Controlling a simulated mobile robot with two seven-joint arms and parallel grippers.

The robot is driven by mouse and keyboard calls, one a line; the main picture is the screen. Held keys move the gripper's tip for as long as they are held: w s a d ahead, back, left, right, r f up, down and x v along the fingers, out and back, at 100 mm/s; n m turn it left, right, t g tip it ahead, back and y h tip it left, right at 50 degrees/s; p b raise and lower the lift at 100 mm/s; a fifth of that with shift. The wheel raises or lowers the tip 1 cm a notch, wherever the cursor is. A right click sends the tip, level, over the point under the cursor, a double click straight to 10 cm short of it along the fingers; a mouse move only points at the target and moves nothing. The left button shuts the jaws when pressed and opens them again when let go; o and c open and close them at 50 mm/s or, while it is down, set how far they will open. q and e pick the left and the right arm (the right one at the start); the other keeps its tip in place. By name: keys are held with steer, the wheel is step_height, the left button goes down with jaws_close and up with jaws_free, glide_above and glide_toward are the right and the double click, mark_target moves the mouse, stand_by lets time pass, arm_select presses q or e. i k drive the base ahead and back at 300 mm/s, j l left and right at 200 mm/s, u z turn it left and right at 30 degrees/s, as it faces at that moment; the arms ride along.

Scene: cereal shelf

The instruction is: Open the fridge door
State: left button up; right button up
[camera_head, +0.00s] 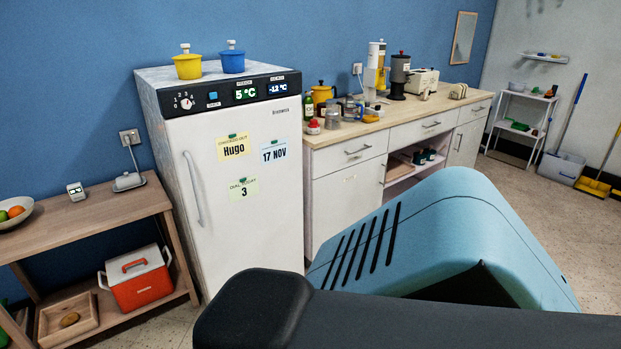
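The white fridge (235,220) stands against the blue wall, left of the middle. Its door is shut. A long vertical handle (193,188) runs along the left edge of the door. A dark control panel with a dial and displays (225,95) sits above the door. Notes reading Hugo, 17 NOV and Dial today 3 are stuck on the door. Neither of my grippers shows in the view. A blue and black part of my own body fills the lower right and hides part of the floor and counter front.
A yellow pot (187,66) and a blue pot (232,62) stand on the fridge. A wooden side table (85,222) stands close on the left, with a red cooler (138,280) on its lower shelf. A counter (400,118) with kitchen items adjoins the right side.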

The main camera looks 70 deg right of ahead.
mark_target(238, 168)
steer(key=z, duration=1.85)
steer(key=i+l+u, duration=0.15)
steer(key=i+l, duration=0.55)
steer(key=i, duration=0.25)
steer(key=i+l+u, duration=0.15)
steer(key=i+l, duration=0.7)
steer(key=i, duration=0.05)
